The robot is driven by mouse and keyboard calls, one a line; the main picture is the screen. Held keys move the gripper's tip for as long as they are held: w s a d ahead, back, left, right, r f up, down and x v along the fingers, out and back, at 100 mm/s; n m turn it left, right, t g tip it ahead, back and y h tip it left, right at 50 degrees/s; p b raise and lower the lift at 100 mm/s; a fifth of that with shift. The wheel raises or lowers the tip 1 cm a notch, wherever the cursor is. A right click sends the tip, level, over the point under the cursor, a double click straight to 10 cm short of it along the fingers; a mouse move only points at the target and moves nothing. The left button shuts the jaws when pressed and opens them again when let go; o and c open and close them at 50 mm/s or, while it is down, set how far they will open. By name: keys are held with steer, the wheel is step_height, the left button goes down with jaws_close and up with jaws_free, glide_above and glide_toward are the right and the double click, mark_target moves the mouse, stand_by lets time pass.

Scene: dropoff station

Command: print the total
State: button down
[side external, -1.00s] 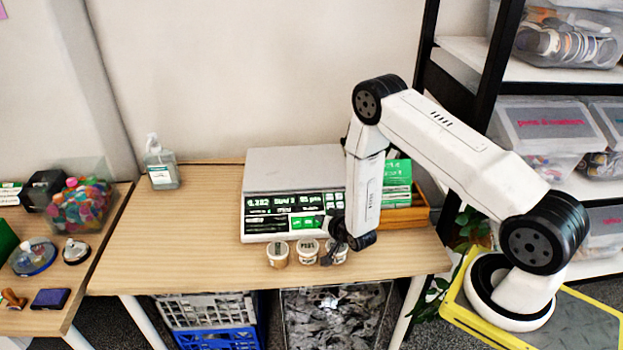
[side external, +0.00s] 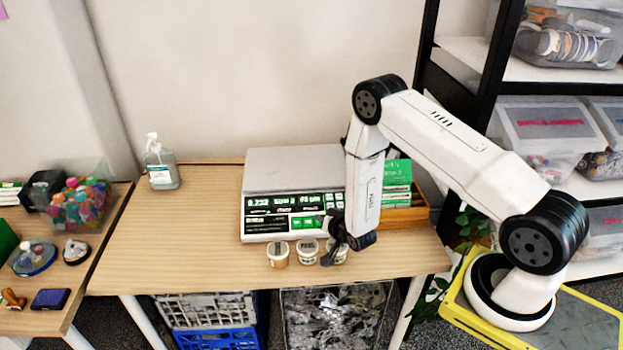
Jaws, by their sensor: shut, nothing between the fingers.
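A white scale (side external: 294,170) with a flat top plate stands at the back of the wooden table. Its front panel (side external: 270,206) has a lit display with green digits and a row of green and white keys. The writing on the keys is too small to read. My gripper (side external: 330,230) is shut and empty at the right part of the front panel, close to the keys. I cannot tell whether its tip touches a key. My arm hides the scale's right end.
Several small lidded tubs (side external: 278,253) stand in front of the scale, just below my gripper. A wooden box (side external: 418,212) with green packs is at the right. A pump bottle (side external: 160,165) stands at the back left. The table's left half (side external: 180,240) is clear.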

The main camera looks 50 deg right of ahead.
steer(key=shift+w+d+f, duration=0.15)
steer(key=shift+f, duration=0.25)
steer(key=shift+w+d+f, duration=0.1)
steer(key=shift+f, duration=0.25)
stand_by(1.3)
steer(key=shift+r, duration=0.15)
steer(key=shift+s+a+r, duration=0.2)
steer(key=shift+s+r, duration=0.05)
steer(key=shift+r, duration=0.35)
steer(key=shift+r, duration=0.1)
steer(key=shift+s+a+r, duration=0.25)
steer(key=shift+r, duration=0.5)
steer(key=shift+s+a+r, duration=0.2)
steer(key=shift+a+r, duration=0.05)
steer(key=shift+r, duration=0.45)
steer(key=shift+s+a+r, duration=0.25)
steer(key=shift+r, duration=0.5)
